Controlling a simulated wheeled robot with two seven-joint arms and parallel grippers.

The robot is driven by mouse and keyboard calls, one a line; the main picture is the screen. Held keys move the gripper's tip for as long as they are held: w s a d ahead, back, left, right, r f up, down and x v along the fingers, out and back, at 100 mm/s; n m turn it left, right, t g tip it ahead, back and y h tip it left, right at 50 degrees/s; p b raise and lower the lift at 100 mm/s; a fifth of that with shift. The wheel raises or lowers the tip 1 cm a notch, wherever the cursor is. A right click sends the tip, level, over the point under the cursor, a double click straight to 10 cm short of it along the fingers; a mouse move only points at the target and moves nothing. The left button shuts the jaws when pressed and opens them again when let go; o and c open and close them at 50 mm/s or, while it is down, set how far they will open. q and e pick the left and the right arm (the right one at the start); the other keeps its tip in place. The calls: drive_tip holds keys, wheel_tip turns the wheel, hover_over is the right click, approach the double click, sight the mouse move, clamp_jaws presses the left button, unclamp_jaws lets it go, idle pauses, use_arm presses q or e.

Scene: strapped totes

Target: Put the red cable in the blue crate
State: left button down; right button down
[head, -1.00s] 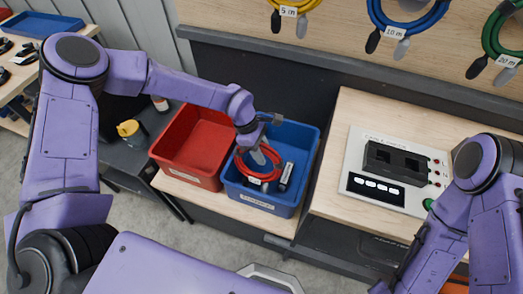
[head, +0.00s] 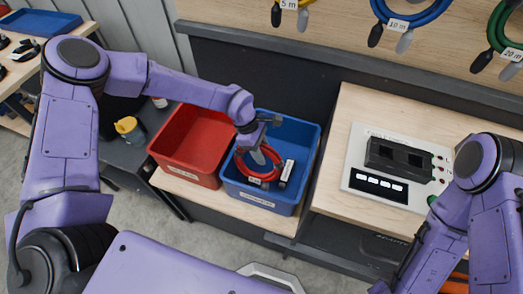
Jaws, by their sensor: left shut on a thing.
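The red cable (head: 243,168) is a coiled loop with a small white label, at the mouth of the blue crate (head: 312,150). My left gripper (head: 260,156) reaches into the blue crate from the upper left and is shut on the red cable. Part of the coil is hidden behind the gripper. I cannot tell whether the coil touches the crate floor. My right arm stands at the right edge; its gripper is outside the picture or hidden.
A red crate (head: 177,165) stands directly left of the blue crate. A dark object with a white label (head: 287,170) lies in the blue crate beside the coil. A cable tester (head: 400,160) sits on the wooden bench to the right. Blue, yellow and green cables hang behind.

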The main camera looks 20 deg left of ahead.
use_arm(q)
drive_tip(key=c, duration=0.6)
unclamp_jaws()
drive_tip(key=shift+f, duration=0.1)
drive_tip(key=b+v, duration=0.1)
drive_tip(key=v, duration=0.9)
drive_tip(key=shift+r, duration=0.3)
